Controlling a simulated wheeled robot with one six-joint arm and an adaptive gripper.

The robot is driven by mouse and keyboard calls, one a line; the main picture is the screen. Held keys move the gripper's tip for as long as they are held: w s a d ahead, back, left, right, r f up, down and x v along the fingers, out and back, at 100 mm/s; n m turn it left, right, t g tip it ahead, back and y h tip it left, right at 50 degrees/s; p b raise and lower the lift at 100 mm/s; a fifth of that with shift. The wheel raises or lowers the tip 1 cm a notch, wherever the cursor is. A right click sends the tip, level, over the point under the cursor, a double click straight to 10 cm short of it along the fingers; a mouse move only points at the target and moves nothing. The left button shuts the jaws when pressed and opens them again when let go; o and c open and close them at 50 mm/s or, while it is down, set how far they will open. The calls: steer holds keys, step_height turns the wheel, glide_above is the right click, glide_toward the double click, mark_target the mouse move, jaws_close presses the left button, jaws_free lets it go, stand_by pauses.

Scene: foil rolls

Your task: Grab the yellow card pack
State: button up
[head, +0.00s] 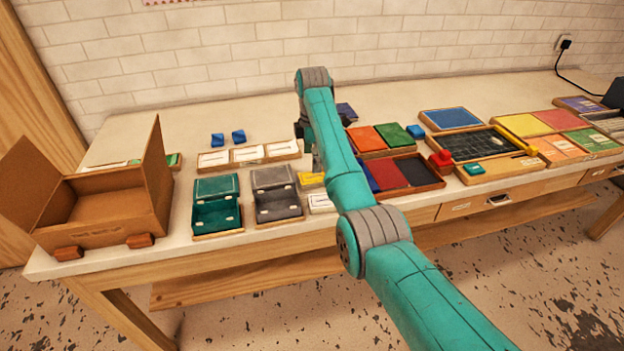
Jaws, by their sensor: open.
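A small yellow pack (311,180) lies on the table near its front edge, just left of my teal arm. It looks like the yellow card pack, but it is small and its right end is close to or behind the arm. My gripper (312,158) is open, pointing down above and just behind the yellow pack. The arm hides much of the gripper, so I cannot tell the exact gap to the pack. Nothing shows between the fingers.
A grey case (277,195) and a green case (217,205) stand open to the left. A white-topped piece (321,203) lies in front of the pack. A cardboard box (100,200) stands far left. Trays of coloured foils (400,172) fill the right.

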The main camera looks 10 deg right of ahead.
mark_target(314, 176)
steer(key=shift+s+d+f, duration=0.1)
steer(key=shift+d+f, duration=0.05)
steer(key=shift+f, duration=1.45)
steer(key=shift+s+d+f, duration=0.1)
steer(key=shift+f, duration=1.45)
steer(key=c, duration=1.3)
